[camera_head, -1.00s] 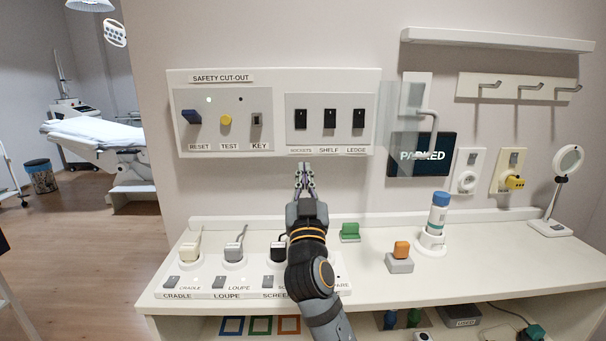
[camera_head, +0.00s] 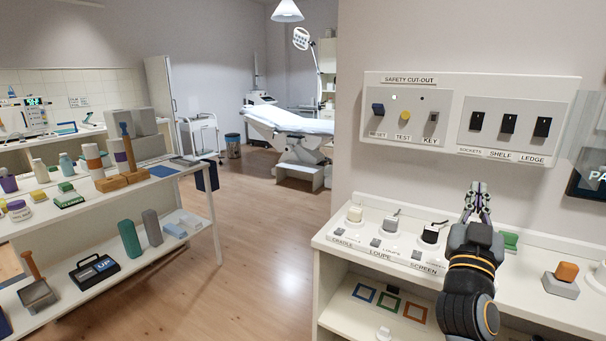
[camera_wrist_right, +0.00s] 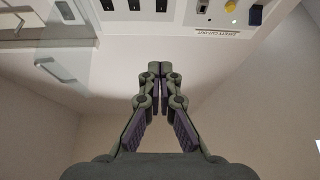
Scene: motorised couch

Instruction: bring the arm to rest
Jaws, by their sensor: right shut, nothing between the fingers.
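My right gripper (camera_head: 477,200) is raised over the back of the white counter, in front of the wall below the safety cut-out panel (camera_head: 465,118). Its fingers are shut and empty; in the right wrist view the fingertips (camera_wrist_right: 154,72) meet with nothing between them. The gripper is apart from the panel, which shows at the top of the wrist view (camera_wrist_right: 215,12). My right arm (camera_head: 470,290) reaches up from the bottom of the head view and hides part of the counter. My left gripper is not in view.
The counter (camera_head: 530,292) carries plugs in sockets labelled cradle, loupe and screen, a green block (camera_head: 510,241) and an orange-topped block (camera_head: 566,272). A clear flap (camera_head: 584,125) stands right of the panel. A loaded shelf unit (camera_head: 215,221) is at left, with open floor (camera_head: 262,265) between.

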